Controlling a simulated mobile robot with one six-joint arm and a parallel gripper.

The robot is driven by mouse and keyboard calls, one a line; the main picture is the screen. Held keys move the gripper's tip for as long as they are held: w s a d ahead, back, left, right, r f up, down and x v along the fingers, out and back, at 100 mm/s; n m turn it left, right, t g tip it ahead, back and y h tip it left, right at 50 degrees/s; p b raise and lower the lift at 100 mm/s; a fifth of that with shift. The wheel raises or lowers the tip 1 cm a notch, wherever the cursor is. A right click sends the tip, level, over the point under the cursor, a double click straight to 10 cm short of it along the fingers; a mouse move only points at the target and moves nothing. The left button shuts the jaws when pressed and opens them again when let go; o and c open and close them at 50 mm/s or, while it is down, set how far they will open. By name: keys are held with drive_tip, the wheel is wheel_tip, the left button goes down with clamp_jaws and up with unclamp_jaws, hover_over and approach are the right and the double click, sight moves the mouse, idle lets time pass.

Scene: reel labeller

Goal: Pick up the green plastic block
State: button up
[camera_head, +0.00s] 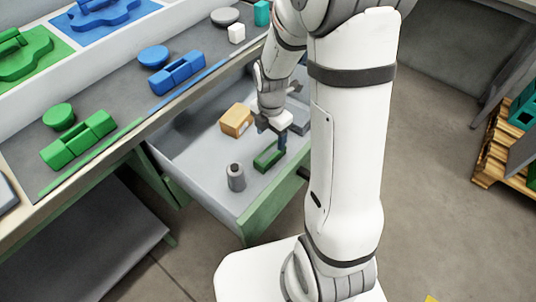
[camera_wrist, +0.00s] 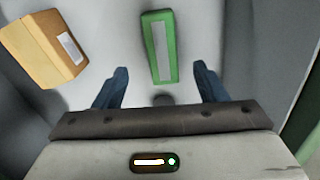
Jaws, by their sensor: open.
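The green plastic block (camera_head: 268,155) lies in the open drawer, near its front wall. It has a pale strip along its top. In the wrist view the green block (camera_wrist: 159,48) lies ahead of my gripper (camera_wrist: 161,88), roughly centred between the two blue fingers. My gripper is open and nothing is between its fingers. In the head view my gripper (camera_head: 272,136) hangs over the drawer, just above and beside the block, and hides part of it.
A tan box (camera_head: 236,120) lies in the drawer (camera_head: 195,152) left of my gripper. A grey cylinder (camera_head: 236,178) stands near the drawer's front. The worktop above holds green blocks (camera_head: 78,138) and blue blocks (camera_head: 177,73). A pallet (camera_head: 492,170) stands at the right.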

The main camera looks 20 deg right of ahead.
sight(270, 152)
drive_tip(key=shift+w+f, duration=0.1)
drive_tip(key=shift+f, duration=0.45)
drive_tip(key=shift+n, duration=0.3)
drive_tip(key=f, duration=0.2)
drive_tip(key=f+b, duration=0.1)
drive_tip(key=f, duration=0.4)
drive_tip(key=shift+s+a+f+b, duration=0.1)
drive_tip(key=shift+s+f+b, duration=0.1)
drive_tip(key=shift+s+b, duration=0.1)
drive_tip(key=shift+c, duration=0.4)
drive_tip(key=c, duration=1.1)
